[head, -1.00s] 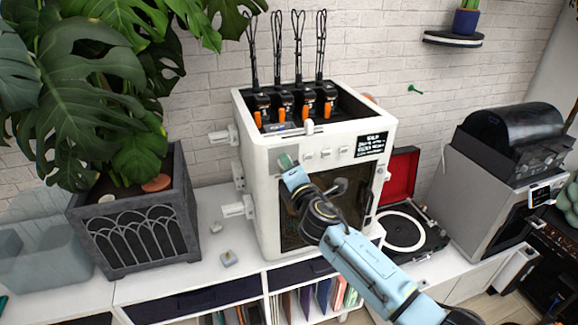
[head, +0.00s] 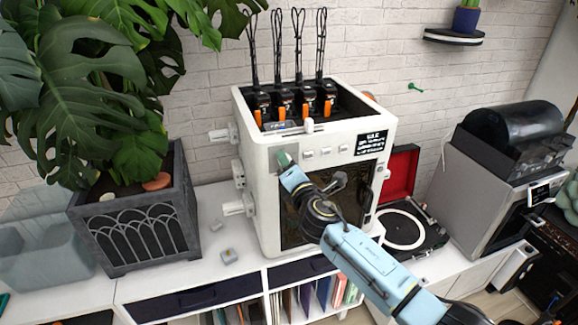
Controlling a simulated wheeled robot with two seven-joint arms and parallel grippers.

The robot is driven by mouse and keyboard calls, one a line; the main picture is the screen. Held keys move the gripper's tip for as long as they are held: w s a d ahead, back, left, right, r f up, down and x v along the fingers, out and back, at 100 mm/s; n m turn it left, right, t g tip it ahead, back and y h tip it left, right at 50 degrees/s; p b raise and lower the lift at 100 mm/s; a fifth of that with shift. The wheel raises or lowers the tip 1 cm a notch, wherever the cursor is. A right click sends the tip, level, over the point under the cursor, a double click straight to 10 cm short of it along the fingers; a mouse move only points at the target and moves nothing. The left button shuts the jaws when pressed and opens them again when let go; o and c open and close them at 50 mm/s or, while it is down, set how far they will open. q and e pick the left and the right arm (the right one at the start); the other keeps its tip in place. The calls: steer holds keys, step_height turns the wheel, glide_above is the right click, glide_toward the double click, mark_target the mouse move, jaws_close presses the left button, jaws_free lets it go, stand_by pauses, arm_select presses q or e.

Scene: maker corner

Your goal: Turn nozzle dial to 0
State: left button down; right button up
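The white 3D printer (head: 262,215) stands on the white cabinet, with a row of pale dials (head: 326,152) along its upper front and a small black screen (head: 372,142) at the right. My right gripper (head: 284,160) is at the left end of the dial row, against or very close to the front panel. It covers what lies there, so I cannot see the dial behind it or its setting. Its fingers are mostly hidden, so open or shut cannot be told. The screen text is too small to read. My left gripper is out of view.
A dark planter (head: 140,235) with a large plant stands left of the printer. A record player (head: 405,232) with a red lid and a grey machine (head: 470,195) stand to the right. Small grey blocks (head: 229,257) lie on the cabinet top (head: 190,275).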

steer(key=shift+o, duration=0.4)
steer(key=v, duration=1.3)
steer(key=shift+s+p, duration=0.2)
steer(key=shift+p, duration=0.1)
steer(key=shift+d, duration=0.1)
